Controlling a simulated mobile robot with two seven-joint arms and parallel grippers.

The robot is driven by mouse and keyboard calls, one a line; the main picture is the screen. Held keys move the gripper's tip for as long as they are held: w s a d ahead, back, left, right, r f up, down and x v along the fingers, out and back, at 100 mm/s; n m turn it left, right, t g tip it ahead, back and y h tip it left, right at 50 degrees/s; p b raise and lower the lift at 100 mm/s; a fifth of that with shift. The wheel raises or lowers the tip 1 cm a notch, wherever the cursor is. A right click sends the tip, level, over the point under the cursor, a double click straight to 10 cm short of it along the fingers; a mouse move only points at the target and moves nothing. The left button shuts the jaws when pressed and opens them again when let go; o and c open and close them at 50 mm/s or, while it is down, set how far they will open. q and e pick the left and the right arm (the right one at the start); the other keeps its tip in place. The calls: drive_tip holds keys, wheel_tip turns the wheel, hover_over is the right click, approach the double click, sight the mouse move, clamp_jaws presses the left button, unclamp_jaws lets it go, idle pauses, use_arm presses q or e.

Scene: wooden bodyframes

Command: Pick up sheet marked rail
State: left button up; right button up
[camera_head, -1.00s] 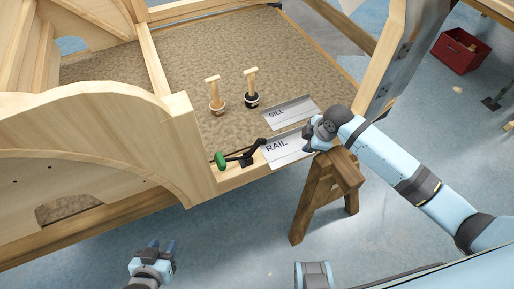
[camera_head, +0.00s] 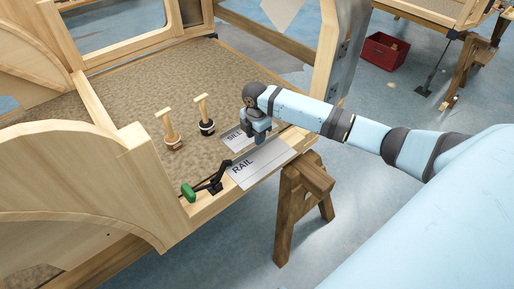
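The sheet marked RAIL (camera_head: 262,163) is a pale flat panel with dark letters. It lies along the front wooden edge of the bodyframe, beside a black clamp with a green handle (camera_head: 188,193). The sheet marked SILL (camera_head: 233,140) lies just behind it, partly hidden by my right gripper. My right gripper (camera_head: 260,140) points down over the far edge of the RAIL sheet, close to the SILL sheet. Its fingers are small and dark, so I cannot tell whether they are open or touch a sheet. My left gripper is out of view.
Two wooden-handled tools, one brown-based (camera_head: 171,138) and one black-based (camera_head: 205,120), stand on the brown floor panel left of my gripper. A wooden trestle (camera_head: 288,205) stands below the front edge. A red crate (camera_head: 384,52) sits on the floor behind. A wooden post (camera_head: 328,60) rises behind my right arm.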

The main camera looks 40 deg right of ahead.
sight(259, 156)
wheel_tip(259, 156, down, 6)
drive_tip(key=shift+w+d+r, duration=0.1)
drive_tip(key=shift+d+r, duration=0.05)
drive_tip(key=shift+r, duration=0.05)
drive_tip(key=shift+c, duration=0.5)
clamp_jaws()
